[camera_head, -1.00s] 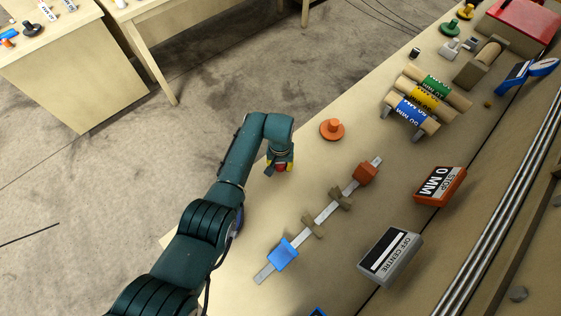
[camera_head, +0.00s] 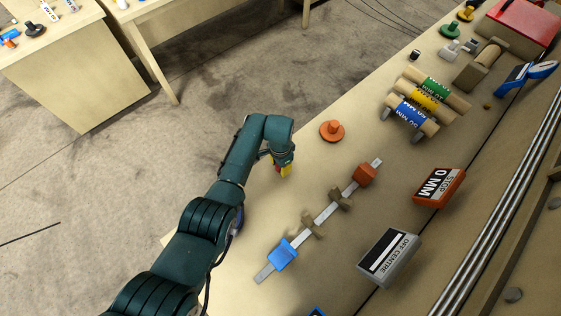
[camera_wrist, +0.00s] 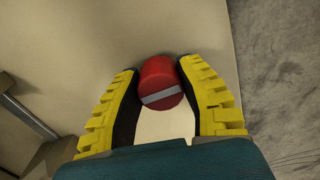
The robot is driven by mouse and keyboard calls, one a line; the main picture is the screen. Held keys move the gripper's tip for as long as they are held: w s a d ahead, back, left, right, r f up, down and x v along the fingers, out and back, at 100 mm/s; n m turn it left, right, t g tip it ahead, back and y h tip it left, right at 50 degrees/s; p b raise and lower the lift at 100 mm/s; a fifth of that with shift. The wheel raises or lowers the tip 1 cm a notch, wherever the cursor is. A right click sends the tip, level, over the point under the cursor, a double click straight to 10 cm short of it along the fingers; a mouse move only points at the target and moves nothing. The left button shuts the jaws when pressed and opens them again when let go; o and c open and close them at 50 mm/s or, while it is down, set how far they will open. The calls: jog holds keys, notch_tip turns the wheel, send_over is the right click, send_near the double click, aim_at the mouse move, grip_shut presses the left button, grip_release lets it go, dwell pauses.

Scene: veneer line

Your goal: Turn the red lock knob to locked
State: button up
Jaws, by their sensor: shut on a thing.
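The red lock knob (camera_wrist: 158,76) is a round red cap with a pale stripe across its face. In the wrist view it sits between the two yellow-and-black fingers of my gripper (camera_wrist: 159,82), which touch its sides. The stripe runs nearly crosswise between the fingers, slightly tilted. In the head view my gripper (camera_head: 282,166) points down at the table near its edge, and its fingers mostly hide the knob. No locked or unlocked marking is readable.
An orange round knob (camera_head: 331,131) stands just right of my gripper. A metal bar with a blue block (camera_head: 283,254) and an orange block (camera_head: 365,174) lies nearby. An orange STOP box (camera_head: 440,187) and a grey OFF CENTRE box (camera_head: 391,257) stand farther right.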

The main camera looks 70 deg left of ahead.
jog(key=shift+s+d+f+m, duration=0.1)
jog(key=shift+f+m, duration=0.05)
jog(key=shift+m, duration=0.45)
jog(key=o, duration=1.2)
jog(key=shift+s, duration=0.1)
notch_tip(320, 180, up, 12)
jog(key=shift+r, duration=0.1)
